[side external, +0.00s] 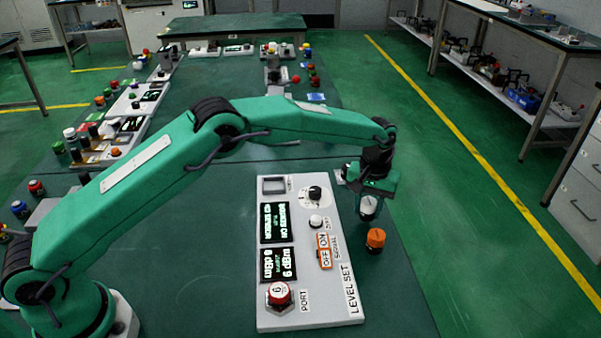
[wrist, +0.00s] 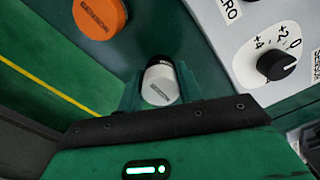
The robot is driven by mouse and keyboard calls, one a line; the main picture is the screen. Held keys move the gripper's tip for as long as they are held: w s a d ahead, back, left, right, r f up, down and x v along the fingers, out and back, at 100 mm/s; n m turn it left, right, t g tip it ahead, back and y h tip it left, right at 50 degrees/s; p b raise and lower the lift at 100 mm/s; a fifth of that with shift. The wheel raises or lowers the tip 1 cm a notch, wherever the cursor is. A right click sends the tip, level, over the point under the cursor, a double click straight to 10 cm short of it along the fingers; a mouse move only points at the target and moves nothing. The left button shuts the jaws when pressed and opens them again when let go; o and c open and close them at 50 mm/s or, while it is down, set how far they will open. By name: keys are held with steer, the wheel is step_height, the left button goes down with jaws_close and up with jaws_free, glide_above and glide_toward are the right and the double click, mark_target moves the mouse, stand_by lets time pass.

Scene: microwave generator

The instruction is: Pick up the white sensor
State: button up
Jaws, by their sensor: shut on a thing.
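The white sensor (wrist: 160,86) is a small white cylinder with a dark end and a printed label. In the wrist view it sits between the fingers of my gripper (wrist: 160,92), which is shut on it. In the side view the sensor (side external: 369,206) shows below my gripper (side external: 368,196), beside the right edge of the white generator panel. Whether its lower end touches the table is hard to tell.
An orange sensor (side external: 375,240) stands on the table close by, also in the wrist view (wrist: 100,18). The white generator panel (side external: 340,300) has knobs, two displays and an orange switch (side external: 325,251). A red-and-white knob (side external: 279,294) stands at its port. Several coloured parts line the left.

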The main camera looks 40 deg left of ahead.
step_height(320, 180, up, 2)
steer(key=shift+d+r, duration=0.1)
steer(key=shift+r, duration=0.1)
steer(key=s+d+r, duration=0.6)
steer(key=s+d, duration=0.1)
steer(key=s, duration=0.2)
steer(key=shift+r, duration=0.25)
steer(key=s+a+r+m, duration=0.1)
steer(key=s+a+r, duration=0.1)
steer(key=a, duration=0.7)
steer(key=s+a+r+m, duration=0.1)
steer(key=s+a+r, duration=0.2)
steer(key=a, duration=0.7)
steer(key=s+a+r+m, duration=0.1)
steer(key=s+a, duration=0.4)
steer(key=a, duration=0.5)
steer(key=shift+a+r, duration=0.2)
steer(key=shift+r, duration=0.55)
steer(key=shift+w, duration=0.1)
